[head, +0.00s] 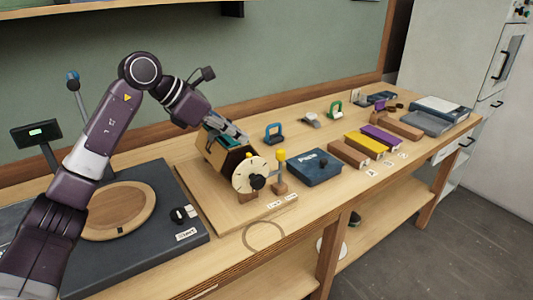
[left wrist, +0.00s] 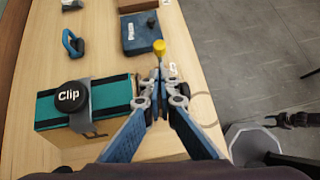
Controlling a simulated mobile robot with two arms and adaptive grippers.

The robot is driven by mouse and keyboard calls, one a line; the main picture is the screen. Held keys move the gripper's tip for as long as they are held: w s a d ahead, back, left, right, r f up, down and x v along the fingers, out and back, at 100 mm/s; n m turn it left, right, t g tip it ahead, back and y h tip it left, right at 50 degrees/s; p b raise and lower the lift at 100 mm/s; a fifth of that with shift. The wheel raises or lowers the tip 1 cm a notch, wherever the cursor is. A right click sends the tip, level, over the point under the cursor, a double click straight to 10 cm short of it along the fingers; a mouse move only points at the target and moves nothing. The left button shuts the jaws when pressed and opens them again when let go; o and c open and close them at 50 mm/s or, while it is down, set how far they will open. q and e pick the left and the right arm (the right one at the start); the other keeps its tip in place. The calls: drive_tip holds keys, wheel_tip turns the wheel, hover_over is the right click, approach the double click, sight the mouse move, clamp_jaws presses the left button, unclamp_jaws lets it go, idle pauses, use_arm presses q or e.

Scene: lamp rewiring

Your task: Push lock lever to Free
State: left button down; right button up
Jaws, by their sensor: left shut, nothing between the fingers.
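The lock lever is a post with a yellow knob (head: 281,155) on a small brown base, beside the cream dial (head: 245,176) at the front of the fixture. It looks roughly upright. In the left wrist view its yellow knob (left wrist: 159,47) shows just beyond my fingertips. My left gripper (head: 243,138) is shut and empty, over the fixture and behind the lever. In the left wrist view the fingertips (left wrist: 160,82) point toward the lever; whether they touch it cannot be told. A dark gripper-like part (left wrist: 292,120), perhaps my right gripper, shows at the right edge.
The fixture has a teal top (left wrist: 110,97) and a black knob marked Clip (left wrist: 69,96). A dark blue box (head: 314,167) stands right of the lever, with a blue clamp (head: 273,133) behind. Small labels (head: 283,201) lie in front. A wooden disc (head: 118,210) lies at left.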

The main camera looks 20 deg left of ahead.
use_arm(q)
drive_tip(key=p, duration=0.2)
approach(280, 168)
drive_tip(key=shift+w+d+f, duration=0.25)
drive_tip(key=shift+w+d, duration=0.25)
drive_tip(key=shift+w, duration=0.1)
drive_tip(key=shift+w+d+f, duration=0.2)
drive_tip(key=shift+w+d, duration=0.3)
drive_tip(key=shift+w, duration=0.1)
